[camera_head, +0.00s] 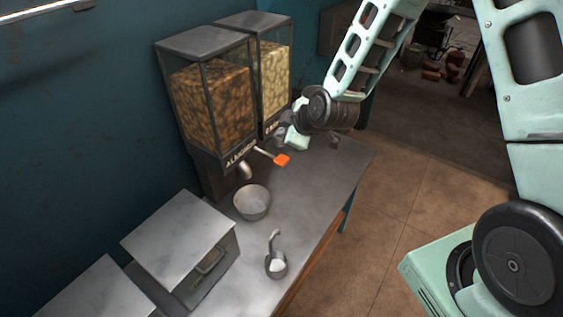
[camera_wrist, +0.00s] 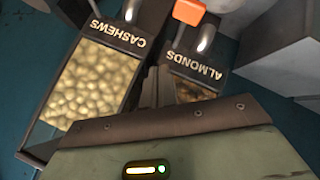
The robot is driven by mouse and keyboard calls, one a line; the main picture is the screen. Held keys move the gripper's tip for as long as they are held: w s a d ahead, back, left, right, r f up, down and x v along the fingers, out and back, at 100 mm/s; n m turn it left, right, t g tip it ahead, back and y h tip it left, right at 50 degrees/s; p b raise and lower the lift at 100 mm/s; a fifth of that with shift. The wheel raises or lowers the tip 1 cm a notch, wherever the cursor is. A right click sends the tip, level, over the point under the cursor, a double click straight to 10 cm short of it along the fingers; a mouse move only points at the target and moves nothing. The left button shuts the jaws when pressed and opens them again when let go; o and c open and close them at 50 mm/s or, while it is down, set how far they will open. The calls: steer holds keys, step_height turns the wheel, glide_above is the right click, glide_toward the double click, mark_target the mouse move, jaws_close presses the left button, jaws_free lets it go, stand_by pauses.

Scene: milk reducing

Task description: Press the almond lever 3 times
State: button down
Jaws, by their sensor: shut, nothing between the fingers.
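The almond dispenser (camera_head: 213,105) stands against the wall, filled with brown nuts. Its lever (camera_head: 282,160) has an orange tip and sticks out over the counter. In the wrist view, the orange tip (camera_wrist: 188,12) is at the top, by the ALMONDS label (camera_wrist: 196,68). My gripper (camera_head: 281,131) is beyond the lever in the head view, near the front of the cashew dispenser (camera_head: 274,75). In the wrist view its fingers (camera_wrist: 156,88) are shut and empty, between the two dispensers. I see no contact with the orange tip.
A metal bowl (camera_head: 252,207) sits below the almond spout. A small scoop or cup (camera_head: 275,264) with white contents stands nearer on the counter (camera_head: 325,180). A lidded metal box (camera_head: 180,240) is at the left. Open floor (camera_head: 420,200) lies to the right.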

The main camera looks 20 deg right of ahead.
mark_target(282, 159)
step_height(282, 159, down, 6)
steer(key=b, duration=0.4)
steer(key=shift+f, duration=0.25)
steer(key=shift+f+b, duration=0.1)
steer(key=shift+b, duration=0.2)
stand_by(1.3)
steer(key=shift+f+b, duration=0.3)
steer(key=shift+b, duration=0.1)
steer(key=shift+f+b, duration=1.25)
steer(key=shift+f, duration=0.05)
stand_by(1.2)
steer(key=shift+r, duration=0.1)
steer(key=shift+r+p, duration=1.1)
steer(key=shift+r, duration=0.5)
steer(key=shift+r, duration=0.1)
steer(key=shift+r+p, duration=1.65)
steer(key=shift+r, duration=0.8)
